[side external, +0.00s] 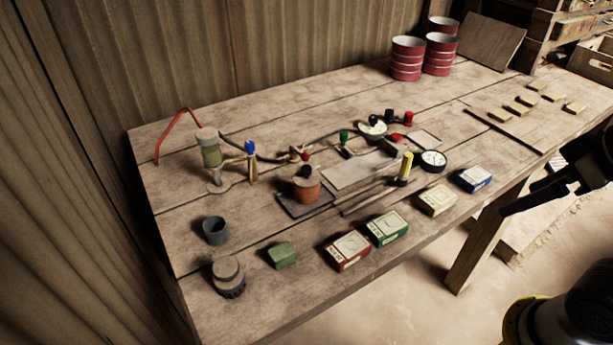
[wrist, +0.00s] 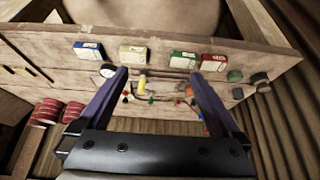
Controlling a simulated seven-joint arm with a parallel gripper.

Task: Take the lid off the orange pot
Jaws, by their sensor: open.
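The orange pot (side external: 306,194) stands upright on a dark square plate (side external: 292,208) near the middle of the table. Its lid (side external: 304,181) is on top, with a round black knob (side external: 303,172). In the wrist view the orange pot (wrist: 189,90) is small, near the tip of the finger on the right; its lid is hard to make out there. My gripper (side external: 517,203) is at the right, off the table's front edge and well away from the pot. The wrist view shows my gripper (wrist: 157,75) with its two fingers wide apart and nothing between them.
Several small boxes, including a red one (side external: 347,251) and a green one (side external: 387,229), line the front edge. A yellow-topped tool (side external: 404,168), a dial (side external: 433,161) and a glass jar (side external: 211,151) stand around the pot. Red tins (side external: 407,59) stand at the back.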

